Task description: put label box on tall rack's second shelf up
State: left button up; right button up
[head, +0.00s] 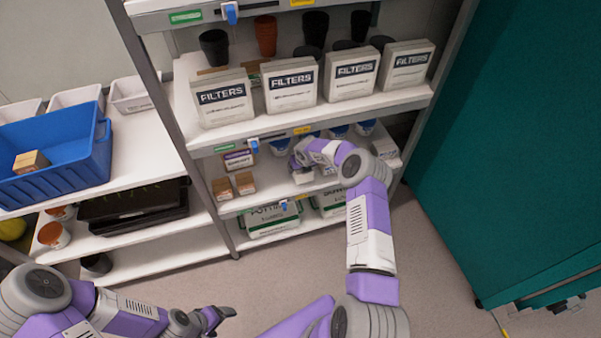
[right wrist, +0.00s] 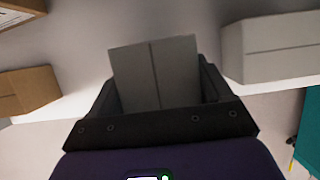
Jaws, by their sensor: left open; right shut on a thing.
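The tall rack (head: 184,133) stands at the back. Its second shelf up (head: 266,199) lies between the filter-box shelf and the bottom shelf. Whether the box touches the shelf cannot be told. My left gripper (head: 217,317) is open and empty, low over the floor, away from the rack.
On the same shelf are small brown boxes (head: 244,182), a labelled box (head: 238,160), blue-and-white tubs (head: 279,147) and a white box (head: 386,149) to the right. FILTERS boxes (head: 291,85) stand above. A blue crate (head: 60,155) is left; a teal cabinet (head: 490,150) is right.

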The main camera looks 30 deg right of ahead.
jog(key=shift+w+d, duration=0.1)
jog(key=shift+w, duration=0.2)
notch_tip(320, 180, down, 4)
jog(key=shift+r+b, duration=0.2)
jog(key=shift+b, duration=0.7)
jog(key=shift+r, duration=0.1)
jog(key=o, duration=1)
jog(key=shift+o, duration=0.2)
